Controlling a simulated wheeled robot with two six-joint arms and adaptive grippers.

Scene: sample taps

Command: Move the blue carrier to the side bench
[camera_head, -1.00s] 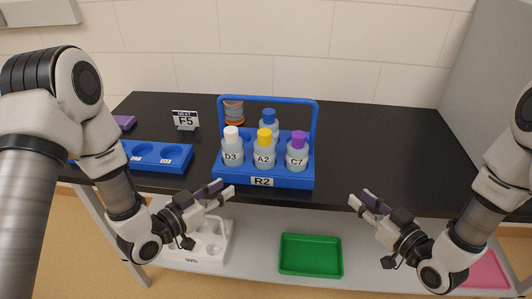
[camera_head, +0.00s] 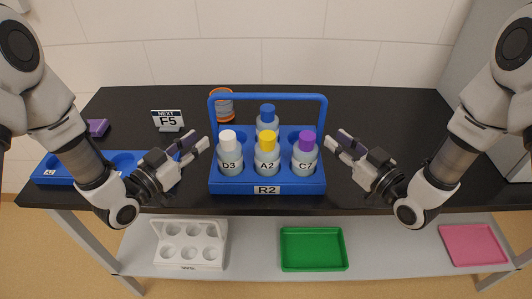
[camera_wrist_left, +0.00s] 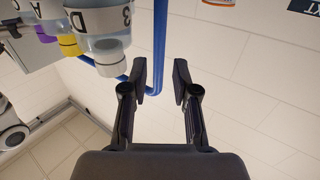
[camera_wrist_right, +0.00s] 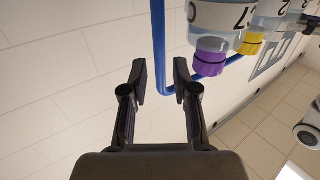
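The blue carrier (camera_head: 267,186) labelled R2 stands on the black bench with its tall handle upright. It holds bottles D3 (camera_head: 230,155) with a white cap, A2 (camera_head: 266,157) with a yellow cap, C7 (camera_head: 305,157) with a purple cap, and one with a blue cap (camera_head: 267,118) behind. My left gripper (camera_head: 196,146) is open just left of the carrier, and my right gripper (camera_head: 335,143) is open just right of it. In the left wrist view (camera_wrist_left: 158,80) and right wrist view (camera_wrist_right: 158,80) a blue handle post shows beyond the open fingers.
A blue rack (camera_head: 58,170) and the F5 sign (camera_head: 167,121) are at the left, with a purple item (camera_head: 97,127). An orange-banded jar (camera_head: 221,102) stands behind. A white carrier (camera_head: 188,246), green tray (camera_head: 313,249) and pink tray (camera_head: 472,245) are on the lower shelf.

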